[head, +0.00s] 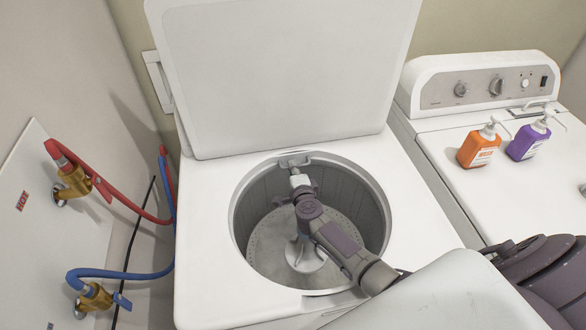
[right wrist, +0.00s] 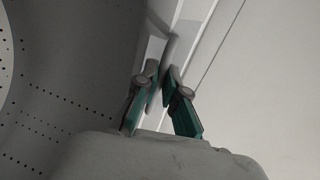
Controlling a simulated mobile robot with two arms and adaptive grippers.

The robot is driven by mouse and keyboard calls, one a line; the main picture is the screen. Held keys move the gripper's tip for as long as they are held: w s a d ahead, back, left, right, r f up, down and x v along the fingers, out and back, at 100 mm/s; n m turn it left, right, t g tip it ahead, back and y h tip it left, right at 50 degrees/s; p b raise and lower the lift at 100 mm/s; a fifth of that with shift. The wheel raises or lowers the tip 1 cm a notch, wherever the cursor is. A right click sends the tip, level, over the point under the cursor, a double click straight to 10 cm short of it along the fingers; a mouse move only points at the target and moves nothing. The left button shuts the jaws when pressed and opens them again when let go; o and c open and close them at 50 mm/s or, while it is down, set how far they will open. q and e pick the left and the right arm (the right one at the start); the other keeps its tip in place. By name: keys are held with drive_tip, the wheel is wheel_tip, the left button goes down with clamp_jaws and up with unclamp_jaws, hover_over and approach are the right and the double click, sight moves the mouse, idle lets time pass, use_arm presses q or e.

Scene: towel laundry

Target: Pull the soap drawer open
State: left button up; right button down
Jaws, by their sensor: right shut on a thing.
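The white soap drawer (head: 294,161) is at the back rim of the open washer's tub. My right gripper (head: 297,174) reaches over the tub from the front right and is at the drawer's front. In the right wrist view, the green-padded fingers of my right gripper (right wrist: 161,84) are shut on a pale strip at the drawer (right wrist: 172,45), which looks like its handle. How far the drawer stands out is hard to tell. My left gripper is out of view.
The washer's lid (head: 285,75) stands raised behind the tub (head: 262,250). An orange bottle (head: 478,149) and a purple bottle (head: 528,140) stand on the white machine at the right (head: 480,195). Red and blue hoses (head: 120,272) run from wall taps at the left.

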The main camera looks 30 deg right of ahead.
drive_tip(key=f+p+v, duration=0.1)
drive_tip(key=p+v, duration=0.1)
drive_tip(key=v, duration=0.5)
drive_tip(key=shift+f, duration=0.25)
drive_tip(key=shift+s, duration=0.15)
drive_tip(key=c, duration=1.2)
unclamp_jaws()
drive_tip(key=shift+c, duration=0.2)
drive_tip(key=shift+s, duration=0.1)
drive_tip(key=v, duration=1.2)
